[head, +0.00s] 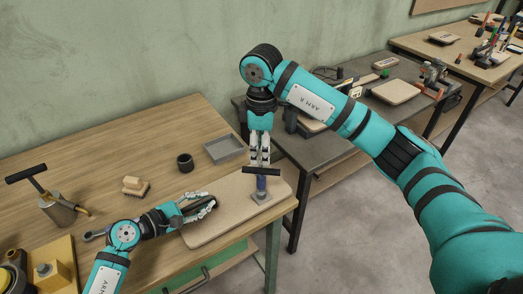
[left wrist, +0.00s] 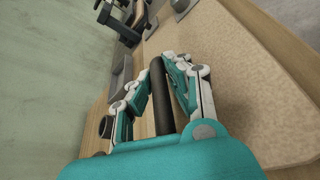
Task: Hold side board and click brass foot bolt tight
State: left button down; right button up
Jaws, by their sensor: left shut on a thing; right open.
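A tan board with rounded corners (head: 225,212) lies flat on the wooden bench; it also fills the right of the left wrist view (left wrist: 235,75). My left gripper (head: 208,205) is low over the board's left part, shut on a dark rod (left wrist: 162,95) that runs between its fingers. A tool with a black crossbar (head: 261,171) and a blue body (head: 261,186) stands upright on a grey base at the board's right end. My right gripper (head: 260,160) points down, open, just above the crossbar; I cannot tell if it touches. I cannot make out a brass foot bolt.
A grey tray (head: 225,149), a dark cup (head: 185,162) and a wooden brush (head: 134,186) stand behind the board. A metal can with a T-handle (head: 58,208) and a yellow block (head: 54,275) are at the left. A grey bench (head: 350,125) stands behind right.

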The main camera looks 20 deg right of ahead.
jog(key=shift+c, duration=0.9)
